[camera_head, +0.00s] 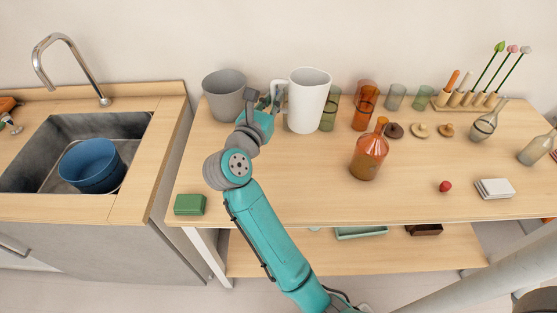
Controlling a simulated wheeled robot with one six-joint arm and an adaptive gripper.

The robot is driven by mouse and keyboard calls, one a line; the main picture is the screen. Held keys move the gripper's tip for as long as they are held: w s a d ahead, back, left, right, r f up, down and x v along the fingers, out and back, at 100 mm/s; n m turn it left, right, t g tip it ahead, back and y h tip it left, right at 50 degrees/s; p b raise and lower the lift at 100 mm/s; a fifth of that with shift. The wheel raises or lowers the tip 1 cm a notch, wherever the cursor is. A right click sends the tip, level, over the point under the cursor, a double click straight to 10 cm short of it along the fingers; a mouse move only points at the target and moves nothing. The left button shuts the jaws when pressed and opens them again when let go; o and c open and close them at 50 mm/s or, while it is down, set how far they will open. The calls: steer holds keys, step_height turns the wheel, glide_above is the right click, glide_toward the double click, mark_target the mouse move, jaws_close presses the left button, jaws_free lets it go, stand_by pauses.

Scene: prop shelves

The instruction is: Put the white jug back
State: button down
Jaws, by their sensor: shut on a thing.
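The white jug (309,101) is upright at the back of the wooden table, with its handle on the left side. My gripper (270,98) is at the jug's left and is shut on its handle. My wrist hides part of the handle and fingers. I cannot tell whether the jug's base touches the table top.
A grey pot (224,94) stands close on the left, behind my wrist. Green glass (329,110) and amber glasses (364,110) are close on the right. An orange bottle (368,157) stands farther right. The table's front middle is clear. A green box (189,205) lies front left.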

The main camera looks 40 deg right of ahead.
steer(key=a+f+n+t+y, duration=0.2)
steer(key=a+f, duration=0.3)
steer(key=a, duration=0.3)
steer(key=shift+w+a+f, duration=0.15)
steer(key=shift+f, duration=2.55)
steer(key=shift+w+a+f, duration=0.1)
steer(key=shift+f, duration=2.6)
steer(key=shift+f, duration=0.1)
steer(key=c, duration=1.2)
jaws_free()
steer(key=v, duration=1.2)
steer(key=shift+s+d, duration=0.1)
steer(key=shift+s, duration=0.05)
